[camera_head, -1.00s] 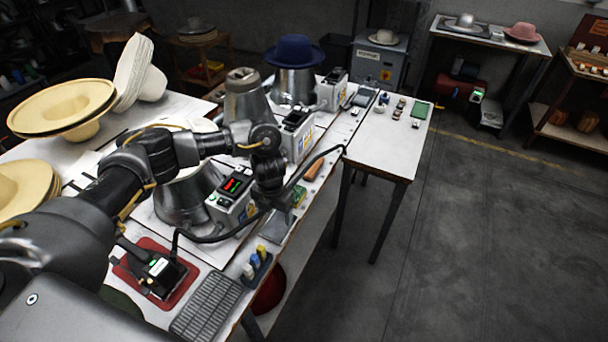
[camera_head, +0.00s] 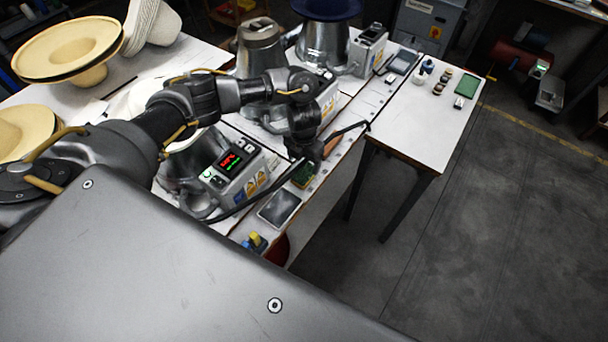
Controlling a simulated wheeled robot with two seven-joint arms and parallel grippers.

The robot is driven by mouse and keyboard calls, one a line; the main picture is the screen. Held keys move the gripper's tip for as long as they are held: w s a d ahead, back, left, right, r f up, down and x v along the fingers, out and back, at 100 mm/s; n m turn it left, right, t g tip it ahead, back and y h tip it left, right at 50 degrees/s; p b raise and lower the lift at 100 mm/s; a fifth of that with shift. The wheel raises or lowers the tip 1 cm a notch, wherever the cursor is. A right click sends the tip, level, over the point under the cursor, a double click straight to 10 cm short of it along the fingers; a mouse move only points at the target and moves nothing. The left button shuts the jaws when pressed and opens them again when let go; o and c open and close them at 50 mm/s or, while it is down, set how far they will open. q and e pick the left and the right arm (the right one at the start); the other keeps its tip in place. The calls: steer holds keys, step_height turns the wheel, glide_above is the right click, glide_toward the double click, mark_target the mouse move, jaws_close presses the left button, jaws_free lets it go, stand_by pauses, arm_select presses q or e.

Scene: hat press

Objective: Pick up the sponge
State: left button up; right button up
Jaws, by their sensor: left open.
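A small green sponge with a yellowish edge (camera_head: 303,176) lies near the front edge of the long white worktable. My left gripper (camera_head: 306,156) points down just above and behind it and hides part of it. The jaws are open, but the fingertips are dark and hard to make out. I cannot tell whether they touch the sponge. My right gripper is not in view.
A control box with a red display (camera_head: 232,162) stands left of the sponge. A grey flat tablet (camera_head: 279,208) lies in front of it. An orange-brown block (camera_head: 332,146) lies behind. A black cable runs close by. A side table (camera_head: 420,125) stands to the right.

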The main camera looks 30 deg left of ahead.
mark_target(304, 172)
arm_select(q)
steer(key=shift+w+a+f, duration=0.1)
steer(key=shift+w+f, duration=0.15)
steer(key=shift+f, duration=0.7)
steer(key=shift+s, duration=0.2)
step_height(304, 172, down, 4)
steer(key=shift+w+f+b, duration=0.1)
steer(key=shift+f+b, duration=0.15)
steer(key=shift+b, duration=0.35)
steer(key=shift+f, duration=0.25)
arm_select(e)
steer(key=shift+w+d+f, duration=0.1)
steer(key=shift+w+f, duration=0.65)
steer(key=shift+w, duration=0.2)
arm_select(q)
steer(key=c, duration=1)
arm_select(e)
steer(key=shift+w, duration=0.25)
arm_select(q)
steer(key=shift+r, duration=0.2)
